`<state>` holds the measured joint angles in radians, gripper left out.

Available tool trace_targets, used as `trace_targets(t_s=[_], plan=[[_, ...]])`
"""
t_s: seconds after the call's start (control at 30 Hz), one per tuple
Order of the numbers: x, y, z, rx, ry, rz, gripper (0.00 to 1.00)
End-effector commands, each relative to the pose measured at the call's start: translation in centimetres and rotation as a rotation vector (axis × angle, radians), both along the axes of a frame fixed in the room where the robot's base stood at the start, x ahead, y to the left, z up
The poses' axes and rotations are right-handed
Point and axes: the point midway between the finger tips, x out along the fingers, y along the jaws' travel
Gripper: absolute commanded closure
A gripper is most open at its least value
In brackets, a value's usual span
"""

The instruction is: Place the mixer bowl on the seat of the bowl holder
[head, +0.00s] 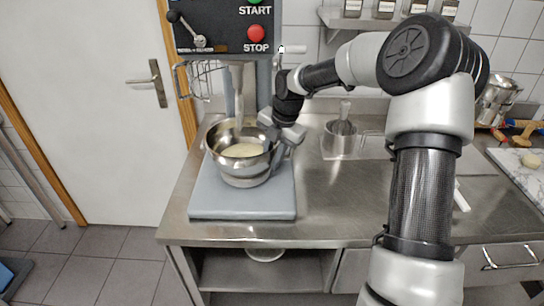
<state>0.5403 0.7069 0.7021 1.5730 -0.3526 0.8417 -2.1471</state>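The steel mixer bowl (228,160), with pale contents (243,150), is over the grey base (212,205) of the mixer. A rounded metal part (245,180) shows directly under it; I cannot tell whether this is the bowl's lower body or the bowl holder's seat, nor whether the bowl rests fully. My gripper (274,139) is at the bowl's right rim, close to or touching it. Its fingers are small and dark against the rim, so their opening is unclear. The mixer's column (240,90) rises behind the bowl.
The mixer head with START and STOP buttons (256,33) hangs above, with a wire guard (202,80) below it. The counter front is mostly clear. A door (90,110) is at left.

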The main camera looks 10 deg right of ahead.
Motion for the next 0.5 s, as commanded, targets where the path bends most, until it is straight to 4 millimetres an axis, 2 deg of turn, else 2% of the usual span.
trace_targets(t_s=[0.33, 0.5], plan=[[0.0, 0.0, 0.2, 0.000, -0.001, 0.000, 0.74], [-0.2, -0.3, 2.1, 0.000, -0.003, -0.002, 0.74]])
